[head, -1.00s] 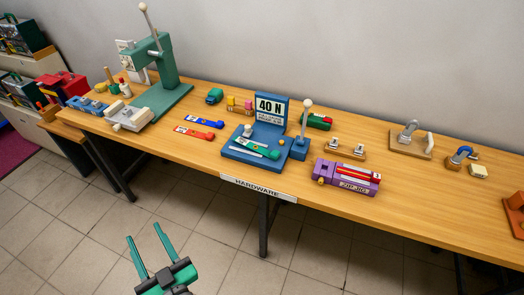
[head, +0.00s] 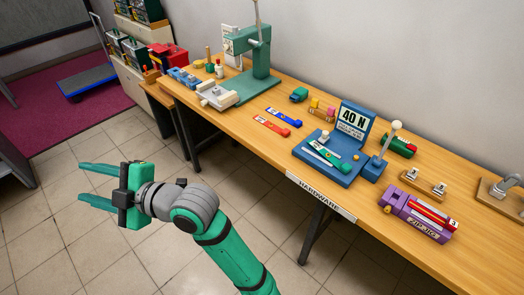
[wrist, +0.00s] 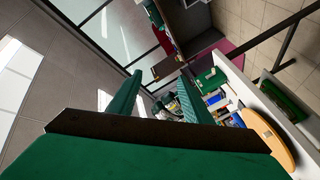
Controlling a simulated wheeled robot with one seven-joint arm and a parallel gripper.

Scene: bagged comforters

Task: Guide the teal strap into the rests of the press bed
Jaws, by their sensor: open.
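In the head view, a teal-green strap-like piece (head: 335,155) lies on the blue fixture (head: 308,163) marked 40 N, beside a pale rod. A green lever press (head: 260,55) stands at the table's far left part, with a pale grooved block (head: 217,95) in front of its base; I cannot tell whether this block is the press bed. My gripper (head: 82,184) is open and empty, over the floor left of the table and well apart from these things. In the wrist view its green fingers (wrist: 160,98) are spread with nothing held.
A blue strap (head: 284,117) and a red strap (head: 271,125) lie on the table (head: 240,128). A purple box (head: 418,215) sits near the front edge. A red toolbox (head: 166,57) stands at the far left. A blue cart (head: 88,80) is on the floor.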

